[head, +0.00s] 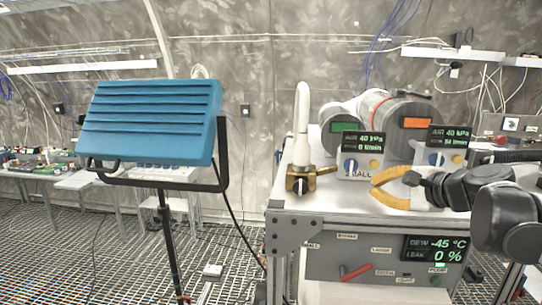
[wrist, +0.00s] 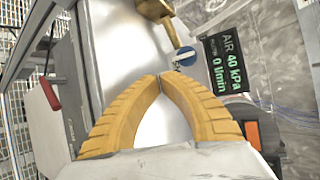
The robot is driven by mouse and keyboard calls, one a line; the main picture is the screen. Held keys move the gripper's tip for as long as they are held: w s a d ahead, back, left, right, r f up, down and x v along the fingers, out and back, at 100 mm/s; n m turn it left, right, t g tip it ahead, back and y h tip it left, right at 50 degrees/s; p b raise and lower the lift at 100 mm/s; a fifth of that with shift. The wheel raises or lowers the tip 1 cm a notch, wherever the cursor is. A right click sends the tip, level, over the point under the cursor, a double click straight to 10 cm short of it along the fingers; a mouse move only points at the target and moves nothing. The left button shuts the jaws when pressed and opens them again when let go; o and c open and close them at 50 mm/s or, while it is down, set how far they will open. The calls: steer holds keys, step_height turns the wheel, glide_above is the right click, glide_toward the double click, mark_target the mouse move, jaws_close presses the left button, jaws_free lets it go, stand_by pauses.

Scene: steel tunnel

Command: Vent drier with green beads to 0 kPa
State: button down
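The left drier (head: 343,110) is a grey cylinder on the bench with a green patch (head: 345,127), which I take as its bead window. The panel below has a display (head: 363,142) reading AIR 40 kPa and 0 l/min, a blue knob (head: 351,166) and a yellow button (head: 373,163). In the wrist view the same display (wrist: 226,62) and blue knob with a white bar (wrist: 185,57) lie just beyond the fingertips. My gripper (head: 374,186), also in the wrist view (wrist: 160,79), has yellow fingers with tips together and nothing between them, apart from the knob.
The right drier (head: 405,120) has an orange patch (head: 418,123) and its own panel reading 40 kPa (head: 450,136). A brass valve (head: 300,180) with a white pipe stands left of the panels. A red lever (head: 355,272) projects from the bench front. A blue lamp-like box (head: 150,120) stands left.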

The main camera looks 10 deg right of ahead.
steer(key=shift+v, duration=1.25)
steer(key=shift+w+f, duration=0.25)
steer(key=shift+w, duration=0.7)
steer(key=b, duration=0.1)
glide_toward(364, 170)
steer(key=shift+w+a+f, duration=0.35)
steer(key=shift+w+f, duration=0.05)
steer(key=shift+w, duration=0.25)
steer(key=shift+w+a+f, duration=0.35)
steer(key=shift+w+f, duration=0.05)
steer(key=shift+w, duration=0.2)
steer(key=shift+w+a+f, duration=0.35)
steer(key=shift+w+f, duration=0.05)
steer(key=shift+w, duration=0.25)
steer(key=shift+w+d, duration=0.15)
steer(key=shift+w, duration=0.25)
steer(key=shift+w+d, duration=0.15)
steer(key=shift+w, duration=0.35)
steer(key=shift+s, duration=0.1)
stand_by(1.7)
steer(key=shift+s+a, duration=0.3)
steer(key=shift+s, duration=0.55)
